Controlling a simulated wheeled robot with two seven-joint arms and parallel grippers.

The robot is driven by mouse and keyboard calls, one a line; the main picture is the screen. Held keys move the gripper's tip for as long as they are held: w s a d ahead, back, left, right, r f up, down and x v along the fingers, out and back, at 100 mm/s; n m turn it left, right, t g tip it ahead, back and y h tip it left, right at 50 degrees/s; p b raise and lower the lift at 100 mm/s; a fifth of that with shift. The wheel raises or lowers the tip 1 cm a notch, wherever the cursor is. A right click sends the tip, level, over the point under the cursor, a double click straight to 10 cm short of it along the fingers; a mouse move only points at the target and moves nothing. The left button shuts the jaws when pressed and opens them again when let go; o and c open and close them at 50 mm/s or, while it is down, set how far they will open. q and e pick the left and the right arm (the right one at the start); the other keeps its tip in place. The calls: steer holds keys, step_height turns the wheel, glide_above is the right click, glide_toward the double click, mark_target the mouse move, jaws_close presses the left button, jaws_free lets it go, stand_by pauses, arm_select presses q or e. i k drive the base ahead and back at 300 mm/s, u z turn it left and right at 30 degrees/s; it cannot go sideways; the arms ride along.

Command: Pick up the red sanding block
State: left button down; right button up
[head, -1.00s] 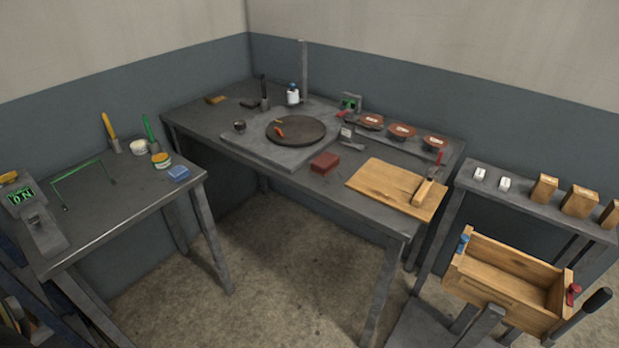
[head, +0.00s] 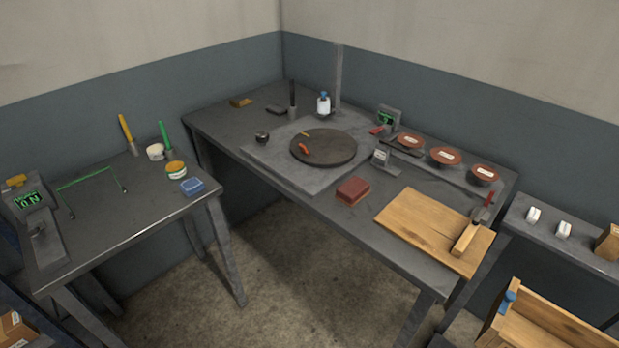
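The red sanding block (head: 352,190) lies flat on the dark grey workbench (head: 300,203), near its front edge. It sits between the round dark turntable (head: 323,148) and the wooden board (head: 432,230). Nothing touches it from above and it is fully visible. Neither of my grippers shows in the head view.
A small grey device (head: 381,157) stands just behind the block. Red-topped discs (head: 446,156) line the bench's back right. A side table (head: 125,215) on the left holds a blue block (head: 192,187). A wooden crate (head: 540,330) stands lower right. Open floor lies before the bench.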

mark_target(355, 190)
steer(key=u, duration=0.05)
steer(key=i, duration=0.85)
steer(key=z, duration=0.45)
